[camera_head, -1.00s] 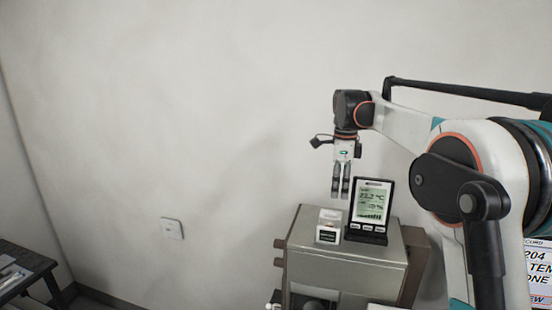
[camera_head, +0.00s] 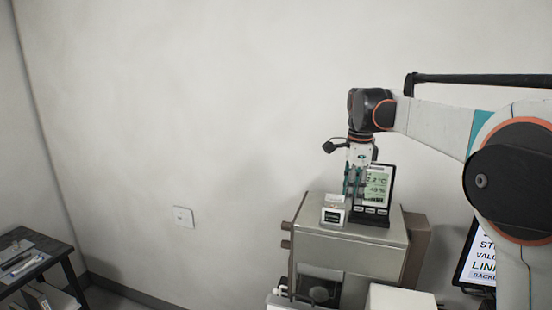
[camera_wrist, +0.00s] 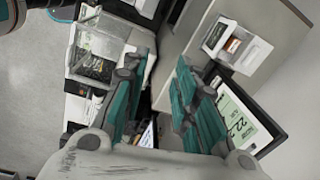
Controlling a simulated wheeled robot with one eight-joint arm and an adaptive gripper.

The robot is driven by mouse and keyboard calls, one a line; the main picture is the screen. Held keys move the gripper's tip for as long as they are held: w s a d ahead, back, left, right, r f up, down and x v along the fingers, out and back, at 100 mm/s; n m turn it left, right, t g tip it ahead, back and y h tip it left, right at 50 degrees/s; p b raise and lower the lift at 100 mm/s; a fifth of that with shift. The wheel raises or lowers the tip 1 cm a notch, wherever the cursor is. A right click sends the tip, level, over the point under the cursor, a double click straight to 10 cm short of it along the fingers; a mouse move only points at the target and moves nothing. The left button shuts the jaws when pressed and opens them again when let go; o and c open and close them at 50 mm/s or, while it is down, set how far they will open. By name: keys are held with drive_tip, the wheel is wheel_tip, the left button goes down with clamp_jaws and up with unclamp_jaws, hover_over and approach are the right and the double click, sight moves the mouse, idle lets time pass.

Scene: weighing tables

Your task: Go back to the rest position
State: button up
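My gripper (camera_head: 354,188) points down above the grey cabinet, in front of the left side of the black-framed digital display (camera_head: 379,188) and just above the small white box (camera_head: 334,211). In the wrist view my gripper (camera_wrist: 155,85) has its two teal-padded fingers apart with nothing held between them. The small white box (camera_wrist: 237,45) and the display (camera_wrist: 242,118) lie off to the right of the fingers there. Whether the fingers touch the display cannot be told from the head view.
The grey cabinet (camera_head: 345,243) carries the box and the display. A clear-walled instrument (camera_wrist: 97,52) stands left of the fingers in the wrist view. A dark table (camera_head: 52,250) is at the far left. A screen (camera_head: 478,262) is at right. Bare wall and open floor lie between.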

drive_tip(key=s+f+n+t+b, duration=0.3)
drive_tip(key=s+f+n+b, duration=0.6)
drive_tip(key=s+f+b, duration=0.6)
drive_tip(key=s+a+f+n+t+b, duration=0.1)
drive_tip(key=s+f+n+t+b, duration=0.2)
drive_tip(key=s+f+n+b, duration=0.7)
drive_tip(key=s+f+b, duration=0.2)
drive_tip(key=s+f, duration=0.2)
drive_tip(key=f, duration=0.4)
drive_tip(key=s+f+b, duration=0.3)
drive_tip(key=s+f, duration=0.2)
drive_tip(key=f, duration=0.2)
drive_tip(key=shift+s+f, duration=0.15)
drive_tip(key=shift+f, duration=0.2)
drive_tip(key=shift+a, duration=0.1)
